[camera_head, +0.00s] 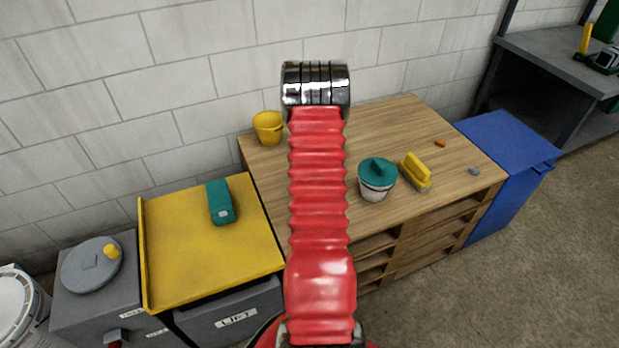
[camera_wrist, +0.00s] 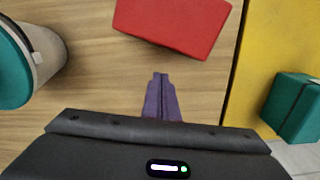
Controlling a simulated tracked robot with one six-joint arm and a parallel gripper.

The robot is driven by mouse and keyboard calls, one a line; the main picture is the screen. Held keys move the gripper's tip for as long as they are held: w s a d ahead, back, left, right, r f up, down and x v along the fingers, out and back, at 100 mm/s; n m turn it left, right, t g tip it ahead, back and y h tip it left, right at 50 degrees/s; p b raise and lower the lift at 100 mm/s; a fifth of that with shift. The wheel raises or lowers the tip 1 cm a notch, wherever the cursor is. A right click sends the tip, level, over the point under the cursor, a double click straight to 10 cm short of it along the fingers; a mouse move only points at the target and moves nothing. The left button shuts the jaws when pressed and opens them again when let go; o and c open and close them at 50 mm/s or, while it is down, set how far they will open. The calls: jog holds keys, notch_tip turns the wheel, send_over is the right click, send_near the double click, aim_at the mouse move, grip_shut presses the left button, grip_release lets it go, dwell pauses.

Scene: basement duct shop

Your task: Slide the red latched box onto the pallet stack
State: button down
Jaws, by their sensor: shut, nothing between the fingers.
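The red box (camera_wrist: 175,22) shows at the top of the wrist view, cut off by the frame edge. It appears to rest on the wooden top of the pallet stack (camera_wrist: 95,75), its right end close to the seam with a yellow surface (camera_wrist: 272,45). No latch shows. My gripper (camera_wrist: 161,74) has purple fingers, shut together and empty, just below the box in the picture with a gap between. In the head view the pallet stack (camera_head: 420,120) has slotted sides; my red arm hides the box and my gripper there.
A white pot with teal lid (camera_head: 375,187), a yellow brush (camera_head: 414,170) and a yellow bucket (camera_head: 268,128) stand on the stack. A teal case (camera_head: 220,203) lies on the yellow lift top (camera_head: 190,262). A blue bin (camera_head: 510,165) stands right. A block wall is behind.

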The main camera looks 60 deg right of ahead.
jog(key=shift+s+a+r, duration=0.15)
jog(key=shift+s+a, duration=1.15)
jog(key=shift+s+a, duration=0.7)
jog(key=shift+a, duration=0.05)
jog(key=shift+r, duration=0.1)
notch_tip(320, 180, up, 14)
jog(key=shift+f, duration=0.2)
dwell(0.5)
